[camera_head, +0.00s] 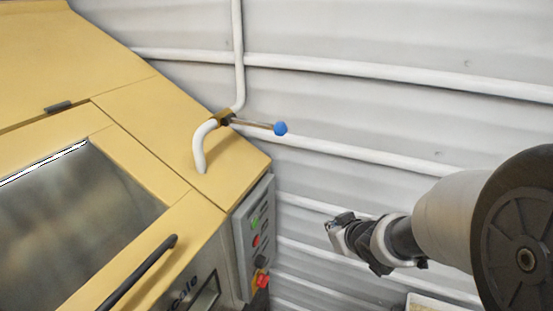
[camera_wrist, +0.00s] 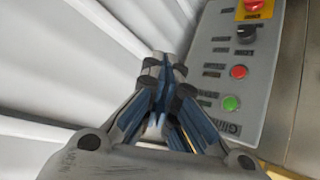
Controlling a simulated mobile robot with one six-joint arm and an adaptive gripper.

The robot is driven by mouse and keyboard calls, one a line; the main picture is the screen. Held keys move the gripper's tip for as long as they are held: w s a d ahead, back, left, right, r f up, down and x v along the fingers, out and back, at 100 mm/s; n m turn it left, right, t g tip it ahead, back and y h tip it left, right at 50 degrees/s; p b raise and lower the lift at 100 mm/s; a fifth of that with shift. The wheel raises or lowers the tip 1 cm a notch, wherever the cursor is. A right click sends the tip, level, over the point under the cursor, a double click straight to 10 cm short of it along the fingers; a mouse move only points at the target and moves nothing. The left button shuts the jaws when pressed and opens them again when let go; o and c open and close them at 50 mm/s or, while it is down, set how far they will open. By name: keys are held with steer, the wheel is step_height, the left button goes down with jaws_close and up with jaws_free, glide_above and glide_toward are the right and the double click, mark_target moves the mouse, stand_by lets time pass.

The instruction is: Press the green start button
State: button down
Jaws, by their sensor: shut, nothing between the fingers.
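The green start button (camera_head: 254,223) is near the top of a grey control panel (camera_head: 241,262) on the side of the yellow hopper. In the wrist view the green button (camera_wrist: 231,103) is at the right of my gripper's fingers, low on the panel (camera_wrist: 213,30). My gripper (camera_head: 333,224) is shut and empty, in the air to the right of the panel and apart from it. In the wrist view its closed fingertips (camera_wrist: 164,64) point up the picture, beside the panel's left edge.
A red button (camera_wrist: 239,71), a black knob (camera_wrist: 247,34) and a red emergency stop on yellow (camera_wrist: 253,6) share the panel. A white pipe (camera_head: 199,150) with a blue-knobbed valve lever (camera_head: 281,128) rises above. A black handle bar (camera_head: 140,272) crosses the hopper front. A corrugated wall stands behind.

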mark_target(256, 223)
steer(key=a+f+n+g+y+p, duration=0.1)
steer(key=a+f+y, duration=0.3)
steer(key=a, duration=0.4)
steer(key=shift+w+f+n+y, duration=0.3)
steer(key=shift+w+f+n, duration=0.15)
steer(key=shift+f+n, duration=0.3)
steer(key=w+a+b, duration=0.2)
steer(key=w+a, duration=0.1)
steer(key=a, duration=0.5)
steer(key=shift+a, duration=0.15)
steer(key=shift+a, duration=0.15)
stand_by(0.5)
steer(key=shift+w+a, duration=0.15)
steer(key=shift+a, duration=0.1)
